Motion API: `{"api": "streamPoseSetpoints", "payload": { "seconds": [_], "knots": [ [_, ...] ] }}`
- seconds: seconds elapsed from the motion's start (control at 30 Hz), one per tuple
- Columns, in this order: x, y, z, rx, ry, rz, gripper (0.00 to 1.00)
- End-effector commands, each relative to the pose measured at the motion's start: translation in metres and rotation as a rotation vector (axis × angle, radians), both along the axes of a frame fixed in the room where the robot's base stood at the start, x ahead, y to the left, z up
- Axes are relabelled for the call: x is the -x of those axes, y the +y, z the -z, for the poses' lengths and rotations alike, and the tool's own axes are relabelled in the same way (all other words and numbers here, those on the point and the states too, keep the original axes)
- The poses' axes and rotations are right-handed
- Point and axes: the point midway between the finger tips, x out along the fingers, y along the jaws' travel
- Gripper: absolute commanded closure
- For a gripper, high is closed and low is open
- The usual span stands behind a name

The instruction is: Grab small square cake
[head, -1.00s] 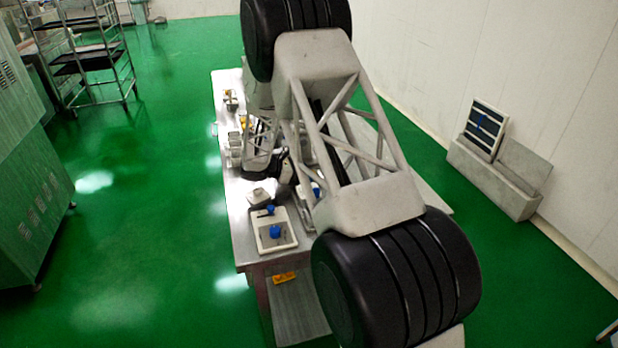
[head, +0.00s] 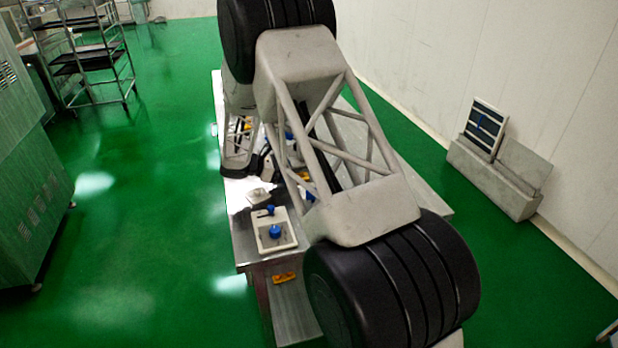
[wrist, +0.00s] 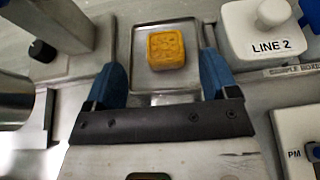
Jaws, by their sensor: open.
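The small square cake (wrist: 166,50) is a yellow-orange block with rounded corners. It sits on a shallow metal tray (wrist: 143,92) in the wrist view. My gripper (wrist: 160,24) is open, with its blue-based fingers on either side of the cake in the picture. Gaps show between the cake and both fingers. How high the fingertips are above the tray is hard to tell. In the head view my arm covers much of the table, and I cannot make out the cake there.
A box marked PM (wrist: 300,145) is at lower right. A metal post (wrist: 78,25) and black knob (wrist: 42,50) stand at left. The head view shows the metal table (head: 243,225) and a blue-knobbed box (head: 274,232).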

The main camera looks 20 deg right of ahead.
Motion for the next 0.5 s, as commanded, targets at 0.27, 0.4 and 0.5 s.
{"api": "streamPoseSetpoints", "payload": {
  "seconds": [0.27,0.4,0.5],
  "knots": [
    [-0.0003,0.0003,-0.0008,0.0,-0.001,0.0,0.2],
    [-0.0009,0.0028,-0.0023,0.001,-0.002,0.002,0.2],
    [-0.0013,0.0064,-0.0025,0.001,-0.002,0.004,0.2]
  ]
}}
